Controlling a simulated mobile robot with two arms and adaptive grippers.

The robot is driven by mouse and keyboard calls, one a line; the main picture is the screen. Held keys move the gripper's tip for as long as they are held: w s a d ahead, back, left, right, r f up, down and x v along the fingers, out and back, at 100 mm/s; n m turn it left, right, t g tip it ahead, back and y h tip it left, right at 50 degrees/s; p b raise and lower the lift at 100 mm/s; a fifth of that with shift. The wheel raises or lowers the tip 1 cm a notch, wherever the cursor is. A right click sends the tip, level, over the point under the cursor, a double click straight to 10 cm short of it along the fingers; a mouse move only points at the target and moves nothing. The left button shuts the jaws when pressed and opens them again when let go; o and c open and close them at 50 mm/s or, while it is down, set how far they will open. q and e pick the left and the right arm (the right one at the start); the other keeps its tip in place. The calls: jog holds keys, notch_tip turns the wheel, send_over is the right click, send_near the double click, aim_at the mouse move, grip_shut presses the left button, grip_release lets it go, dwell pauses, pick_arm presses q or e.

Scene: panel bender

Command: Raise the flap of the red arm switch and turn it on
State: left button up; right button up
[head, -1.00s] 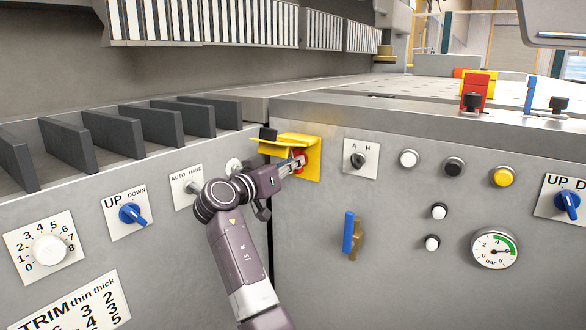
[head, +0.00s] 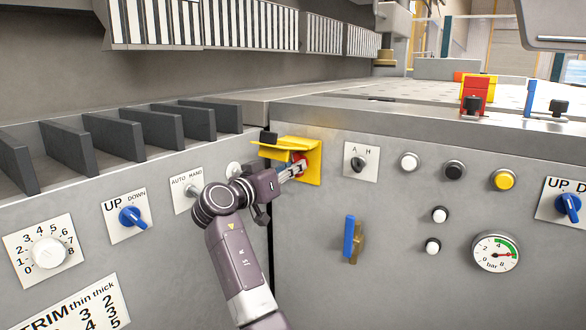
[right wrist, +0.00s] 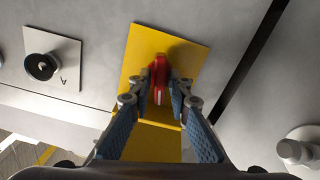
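The red arm switch (head: 299,160) sits on a yellow plate (head: 313,165) at the left end of the front panel. Its yellow flap (head: 284,149) is raised and juts out above it. The right wrist view shows the red handle (right wrist: 160,78) on the yellow plate (right wrist: 185,50), with the flap (right wrist: 150,145) below it in the picture. My right gripper (head: 292,169) is under the flap, and its fingertips (right wrist: 161,92) are closed in on both sides of the red handle. The fingers partly hide the handle. My left gripper is not in view.
A small black block (head: 268,136) stands by the flap's left edge. The A/H selector (head: 359,164) is right of the plate. A knob (head: 233,169) is close to my right wrist on the left panel. A blue-handled valve (head: 350,238) is lower right.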

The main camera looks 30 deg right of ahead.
jog(key=v, duration=1.1)
jog(key=shift+a, duration=0.35)
jog(key=shift+s+f, duration=0.1)
jog(key=shift+f, duration=0.05)
